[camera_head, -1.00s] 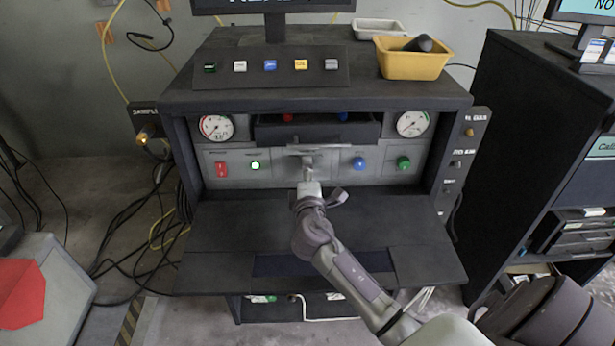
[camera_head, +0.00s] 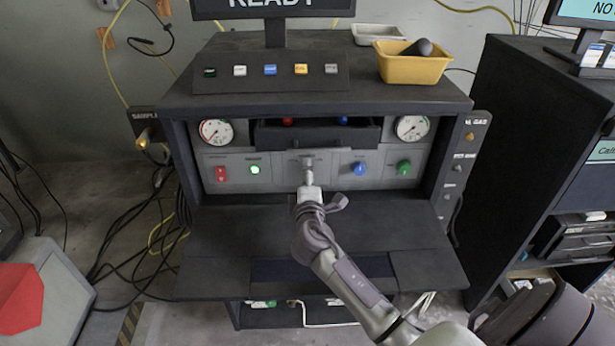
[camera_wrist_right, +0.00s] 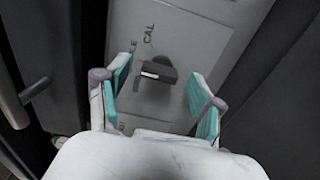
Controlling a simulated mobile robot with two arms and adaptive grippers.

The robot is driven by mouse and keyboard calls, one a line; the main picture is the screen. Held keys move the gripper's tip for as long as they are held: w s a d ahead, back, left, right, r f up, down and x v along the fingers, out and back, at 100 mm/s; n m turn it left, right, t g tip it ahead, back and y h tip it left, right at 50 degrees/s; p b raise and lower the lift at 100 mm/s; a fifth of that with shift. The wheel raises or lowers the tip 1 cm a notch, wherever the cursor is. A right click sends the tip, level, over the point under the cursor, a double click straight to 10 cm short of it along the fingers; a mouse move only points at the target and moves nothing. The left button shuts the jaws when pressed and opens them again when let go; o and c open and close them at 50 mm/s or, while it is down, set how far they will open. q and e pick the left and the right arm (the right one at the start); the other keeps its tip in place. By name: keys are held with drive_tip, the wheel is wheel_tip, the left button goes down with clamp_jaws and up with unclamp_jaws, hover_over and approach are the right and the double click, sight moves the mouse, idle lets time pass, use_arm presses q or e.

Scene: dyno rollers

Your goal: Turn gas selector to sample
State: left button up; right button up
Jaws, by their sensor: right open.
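The gas selector is a dark knob (camera_wrist_right: 160,72) with a pale mark on one end, mounted on a light grey plate (camera_wrist_right: 185,30). The plate carries the word CAL and another label only partly readable. In the right wrist view my right gripper (camera_wrist_right: 160,90) is open, with one teal-padded finger on each side of the knob. I see no clear contact. My left gripper is not in view.
A red switch (camera_head: 221,174) and lit green button (camera_head: 255,169) sit left of the gripper. A blue knob (camera_head: 359,168) and green knob (camera_head: 404,167) sit right. A dark drawer (camera_head: 270,134) juts out above. The dark shelf (camera_head: 225,235) below is clear.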

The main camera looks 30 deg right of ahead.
drive_tip(key=v, duration=1.2)
drive_tip(key=shift+s, duration=0.1)
